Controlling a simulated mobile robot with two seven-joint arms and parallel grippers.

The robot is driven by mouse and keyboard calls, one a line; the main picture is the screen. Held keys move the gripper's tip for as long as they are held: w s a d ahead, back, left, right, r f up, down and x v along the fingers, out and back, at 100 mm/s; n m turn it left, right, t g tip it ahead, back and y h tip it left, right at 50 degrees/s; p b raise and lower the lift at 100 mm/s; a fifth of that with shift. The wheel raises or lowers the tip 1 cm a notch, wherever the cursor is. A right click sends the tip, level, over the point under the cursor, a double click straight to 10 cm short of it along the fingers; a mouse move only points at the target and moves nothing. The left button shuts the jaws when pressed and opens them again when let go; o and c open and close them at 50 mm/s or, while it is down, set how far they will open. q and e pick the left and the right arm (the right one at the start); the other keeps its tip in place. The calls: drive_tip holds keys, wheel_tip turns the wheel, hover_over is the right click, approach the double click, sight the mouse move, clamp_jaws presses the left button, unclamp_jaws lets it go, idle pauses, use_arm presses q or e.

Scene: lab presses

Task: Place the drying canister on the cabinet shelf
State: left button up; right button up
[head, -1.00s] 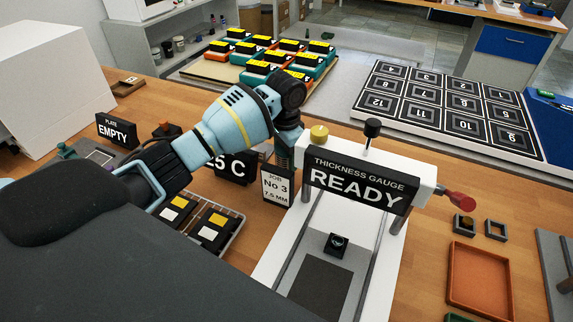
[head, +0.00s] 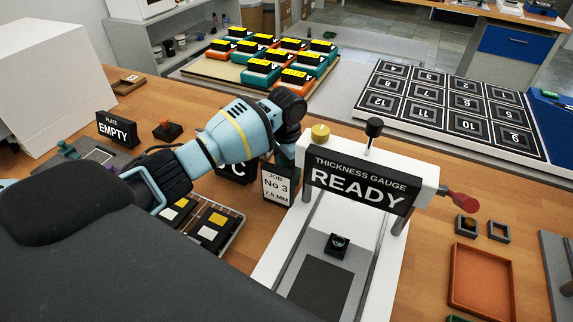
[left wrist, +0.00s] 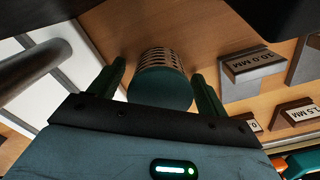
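The drying canister (left wrist: 160,88) shows in the left wrist view as a dark green cylinder with a slotted side, near the wooden bench. My left gripper (left wrist: 162,88) has its two green fingers apart, one on each side of the canister, with a visible gap at least on the left side. In the head view my left gripper (head: 284,152) points down behind the job card, and its fingertips and the canister are hidden there. A grey cabinet with open shelves (head: 160,32) stands at the back left, with several small jars on it. My right gripper is not in view.
The thickness gauge (head: 360,185) stands just right of my left gripper. The job card (head: 276,186) is in front of it. A tray of black plates (head: 228,238) lies below my arm. Labelled blocks (left wrist: 252,70) stand beside the canister. An orange tray (head: 482,278) lies at the right.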

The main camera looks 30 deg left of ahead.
use_arm(q)
wheel_tip(320, 180, up, 12)
drive_tip(key=shift+r+p, duration=0.2)
drive_tip(key=shift+p, duration=0.3)
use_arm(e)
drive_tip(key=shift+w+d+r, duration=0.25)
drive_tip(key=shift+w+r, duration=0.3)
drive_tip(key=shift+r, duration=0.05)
use_arm(q)
drive_tip(key=shift+o, duration=0.4)
